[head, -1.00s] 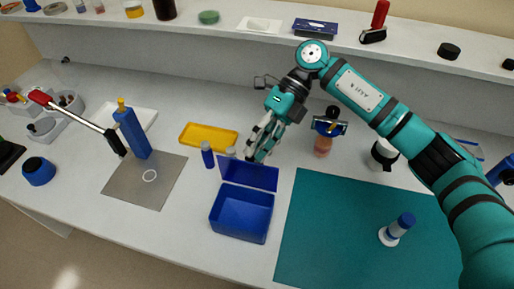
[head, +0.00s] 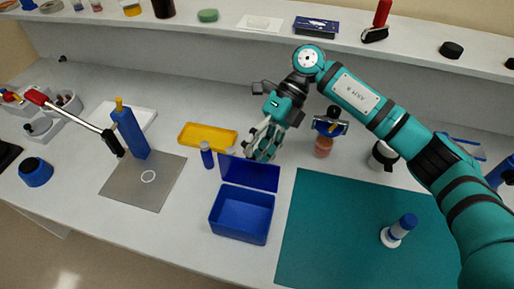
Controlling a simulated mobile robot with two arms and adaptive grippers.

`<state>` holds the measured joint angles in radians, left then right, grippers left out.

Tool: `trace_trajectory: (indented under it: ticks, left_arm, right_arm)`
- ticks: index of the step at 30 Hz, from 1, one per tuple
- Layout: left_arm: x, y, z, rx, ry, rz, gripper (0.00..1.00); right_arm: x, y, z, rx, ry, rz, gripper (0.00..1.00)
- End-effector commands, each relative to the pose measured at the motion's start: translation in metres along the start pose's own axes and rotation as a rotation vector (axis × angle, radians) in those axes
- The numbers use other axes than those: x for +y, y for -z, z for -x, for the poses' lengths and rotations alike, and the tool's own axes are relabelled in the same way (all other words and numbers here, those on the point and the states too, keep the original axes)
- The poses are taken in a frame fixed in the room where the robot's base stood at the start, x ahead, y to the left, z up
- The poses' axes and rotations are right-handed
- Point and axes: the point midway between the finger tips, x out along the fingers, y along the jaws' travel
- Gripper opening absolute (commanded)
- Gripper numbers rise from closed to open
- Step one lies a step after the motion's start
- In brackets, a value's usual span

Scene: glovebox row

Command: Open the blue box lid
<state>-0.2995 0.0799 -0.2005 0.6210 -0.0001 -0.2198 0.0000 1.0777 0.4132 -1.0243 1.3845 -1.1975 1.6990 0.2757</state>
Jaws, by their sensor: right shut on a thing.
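The blue box (head: 241,215) stands on the white bench in the middle of the head view. Its inside shows, and it looks empty. Its blue lid (head: 249,174) is swung up and tilted back at the far edge of the box. My right gripper (head: 257,154) is behind the lid's top edge, shut on the lid. Its fingertips are partly hidden by the lid. My left gripper is not in view.
A teal mat (head: 345,230) lies right of the box, with a white and blue bottle (head: 398,231) on it. A small blue vial (head: 207,155) and a yellow tray (head: 208,136) are close to the lid's left. A grey plate (head: 143,181) lies further left.

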Motion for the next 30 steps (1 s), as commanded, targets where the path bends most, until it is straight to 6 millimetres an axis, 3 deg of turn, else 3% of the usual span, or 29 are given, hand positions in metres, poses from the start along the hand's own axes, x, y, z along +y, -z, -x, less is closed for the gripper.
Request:
trace_trajectory:
  ticks: [16, 30]
  left_arm:
    - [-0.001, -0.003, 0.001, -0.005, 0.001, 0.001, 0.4]
    - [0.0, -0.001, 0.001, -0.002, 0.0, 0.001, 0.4]
  right_arm:
    - [0.004, 0.001, 0.004, 0.0, 0.002, 0.001, 0.43]
    - [0.066, 0.007, 0.056, -0.001, 0.001, 0.002, 0.43]
